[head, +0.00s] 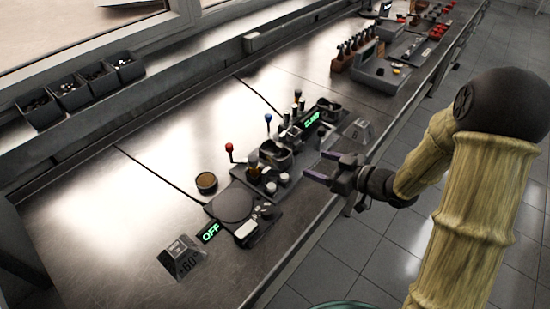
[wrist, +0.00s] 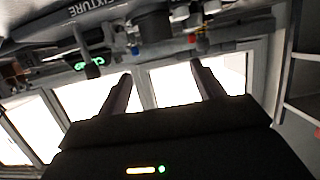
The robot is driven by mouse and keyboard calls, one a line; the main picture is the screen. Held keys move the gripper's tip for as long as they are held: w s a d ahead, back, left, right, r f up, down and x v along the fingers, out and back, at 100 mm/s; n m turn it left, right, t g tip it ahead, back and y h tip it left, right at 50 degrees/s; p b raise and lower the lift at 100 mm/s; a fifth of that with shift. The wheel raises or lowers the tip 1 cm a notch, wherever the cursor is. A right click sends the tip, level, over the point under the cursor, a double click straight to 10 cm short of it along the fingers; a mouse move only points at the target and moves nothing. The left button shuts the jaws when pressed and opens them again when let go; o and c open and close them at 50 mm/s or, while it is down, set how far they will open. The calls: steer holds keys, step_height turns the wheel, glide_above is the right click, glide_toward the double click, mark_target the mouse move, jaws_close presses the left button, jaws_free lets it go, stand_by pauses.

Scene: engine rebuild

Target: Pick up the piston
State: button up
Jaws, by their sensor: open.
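My gripper (head: 322,167) is open and empty at the front edge of the bench, just right of the fixture (head: 262,172). Its two dark fingers stand apart in the wrist view (wrist: 161,72), with nothing between them. The fixture holds several small metal and dark parts, including a dark cylindrical part with a tan lower section (head: 253,166). I cannot tell for sure which part is the piston; the parts are small and crowded. The wrist view shows fixture parts along its top edge, upside down and cut off.
A brown-topped round tin (head: 206,183) stands left of the fixture. A red-knobbed lever (head: 229,149) and a blue-knobbed lever (head: 268,119) rise behind it. A round dark plate (head: 231,203) lies nearer, beside an OFF display (head: 210,232).

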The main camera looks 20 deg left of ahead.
mark_target(287, 157)
steer(key=p+x, duration=0.1)
steer(key=x, duration=1)
steer(key=shift+s+a+p, duration=0.1)
steer(key=shift+p, duration=0.3)
steer(key=shift+a+f, duration=0.15)
steer(key=shift+a, duration=0.1)
steer(key=p+x, duration=0.1)
steer(key=x, duration=0.4)
steer(key=shift+w+f+p, duration=0.2)
steer(key=shift+p, duration=0.15)
steer(key=shift+c, duration=0.5)
steer(key=shift+r, duration=0.1)
steer(key=c, duration=1.1)
step_height(287, 157, up, 10)
steer(key=shift+b, duration=0.55)
